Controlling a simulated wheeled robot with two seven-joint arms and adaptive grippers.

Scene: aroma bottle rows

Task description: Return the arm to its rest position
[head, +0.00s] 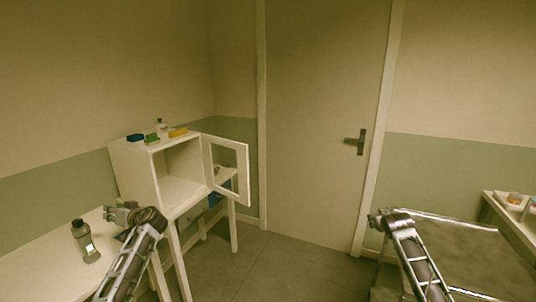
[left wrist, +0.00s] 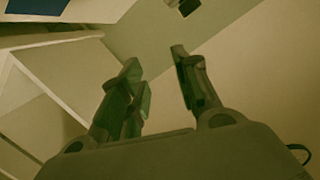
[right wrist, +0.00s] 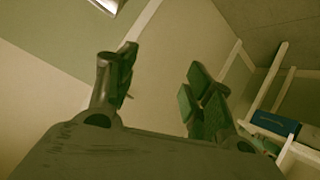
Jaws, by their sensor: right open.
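My left gripper (head: 116,214) is at the lower left of the head view, in front of the white cabinet and beside the dark bottle. In the left wrist view its fingers (left wrist: 156,62) are apart with nothing between them. Neither gripper appears to touch anything.
A dark bottle (head: 84,242) stands on a white table (head: 40,275) at left. The white cabinet (head: 130,163) has its glazed door (head: 243,172) swung open; small items lie on top. A closed door (head: 320,130) is behind. A side table (head: 518,226) is at right.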

